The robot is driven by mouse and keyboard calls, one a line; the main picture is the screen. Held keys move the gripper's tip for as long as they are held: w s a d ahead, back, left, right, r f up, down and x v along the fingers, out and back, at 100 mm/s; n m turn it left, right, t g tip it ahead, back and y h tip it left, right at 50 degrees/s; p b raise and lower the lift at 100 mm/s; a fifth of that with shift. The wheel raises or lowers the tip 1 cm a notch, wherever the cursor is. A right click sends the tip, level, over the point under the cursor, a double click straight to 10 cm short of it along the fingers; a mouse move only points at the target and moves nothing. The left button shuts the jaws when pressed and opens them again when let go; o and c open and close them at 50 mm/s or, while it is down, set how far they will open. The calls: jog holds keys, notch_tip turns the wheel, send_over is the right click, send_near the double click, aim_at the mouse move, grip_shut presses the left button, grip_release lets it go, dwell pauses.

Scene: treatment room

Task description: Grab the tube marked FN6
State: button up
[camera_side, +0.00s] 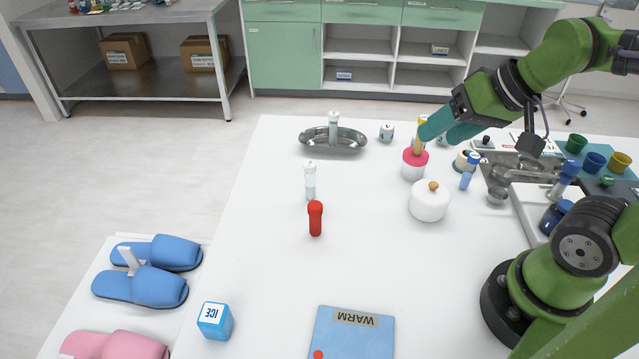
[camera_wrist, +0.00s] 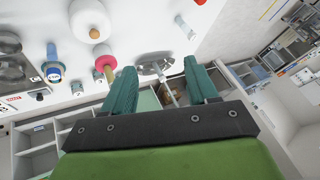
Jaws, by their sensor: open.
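No marking FN6 is readable on any tube in these frames. A white-capped clear tube (camera_side: 333,128) stands at the metal kidney tray (camera_side: 350,142); a second white-capped tube (camera_side: 310,182) stands on the table nearer the front. A blue tube (camera_side: 466,180) stands at the right. My gripper (camera_side: 430,135) is open with teal fingers, above the table near the pink-topped pot (camera_side: 414,164). In the wrist view, the kidney tray (camera_wrist: 150,68) and its tube (camera_wrist: 167,88) appear between my open fingers (camera_wrist: 162,80).
A white lidded pot (camera_side: 430,204) stands right of centre. The right side is crowded with a blue-capped item (camera_side: 567,176), a metal tray and coloured cups (camera_side: 594,162). A blue WARM pad (camera_side: 352,335) and an ICE box (camera_side: 214,320) lie at the front. The table's left middle is clear.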

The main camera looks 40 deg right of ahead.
jog(key=w+d+f+m+g+h, duration=0.1)
jog(key=w+d+f+g+h, duration=0.15)
jog(key=d, duration=0.85)
jog(key=n+g, duration=0.3)
jog(key=g, duration=0.1)
send_over(469, 170)
jog(key=d, duration=0.2)
notch_tip(469, 170, down, 2)
jog(key=n, duration=0.3)
jog(key=shift+y, duration=0.45)
jog(key=f, duration=1.1)
jog(key=shift+a+f, duration=0.1)
jog(key=shift+a, duration=0.1)
jog(key=shift+w+a+f, duration=0.1)
jog(key=shift+a+f, duration=0.05)
jog(key=shift+f, duration=1.2)
jog(key=shift+w+a+f, duration=0.1)
jog(key=shift+f, duration=1.25)
jog(key=shift+c, duration=0.4)
grip_shut()
